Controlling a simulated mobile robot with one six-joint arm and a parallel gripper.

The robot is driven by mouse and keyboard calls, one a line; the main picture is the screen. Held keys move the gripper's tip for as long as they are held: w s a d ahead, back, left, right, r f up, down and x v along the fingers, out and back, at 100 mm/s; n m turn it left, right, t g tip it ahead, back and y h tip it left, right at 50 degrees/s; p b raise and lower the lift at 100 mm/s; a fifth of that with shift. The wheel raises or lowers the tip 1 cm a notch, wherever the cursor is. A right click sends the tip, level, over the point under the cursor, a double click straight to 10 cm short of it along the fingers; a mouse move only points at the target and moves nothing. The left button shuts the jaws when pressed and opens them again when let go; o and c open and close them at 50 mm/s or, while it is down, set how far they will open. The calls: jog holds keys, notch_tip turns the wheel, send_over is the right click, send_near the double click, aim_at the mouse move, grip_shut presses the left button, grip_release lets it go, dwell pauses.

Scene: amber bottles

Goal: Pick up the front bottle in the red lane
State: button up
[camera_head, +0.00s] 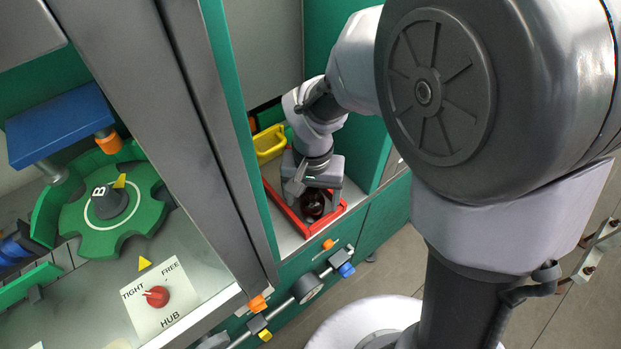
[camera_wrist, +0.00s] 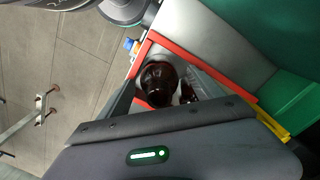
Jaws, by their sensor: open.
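The red lane (camera_head: 288,212) is a red-railed bay in the green cabinet; its red rail also shows in the wrist view (camera_wrist: 208,64). A dark amber bottle (camera_head: 313,206) stands at its front end. In the wrist view this front bottle (camera_wrist: 158,82) is seen from above, with another dark shape, likely a second bottle, beside it at right, partly hidden. My gripper (camera_head: 310,192) is over the lane, pointing down at the front bottle. Its jaws are open, one finger on each side of the bottle in the wrist view. Contact cannot be told.
A yellow bin (camera_head: 270,143) stands behind the red lane. A grey cabinet post (camera_head: 215,130) rises at left, beside a green star wheel (camera_head: 108,208). A rail with orange and blue knobs (camera_head: 308,288) runs along the cabinet front. Open floor lies at right.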

jog(key=shift+r, duration=0.1)
jog(key=c, duration=1.5)
jog(key=shift+c, duration=0.2)
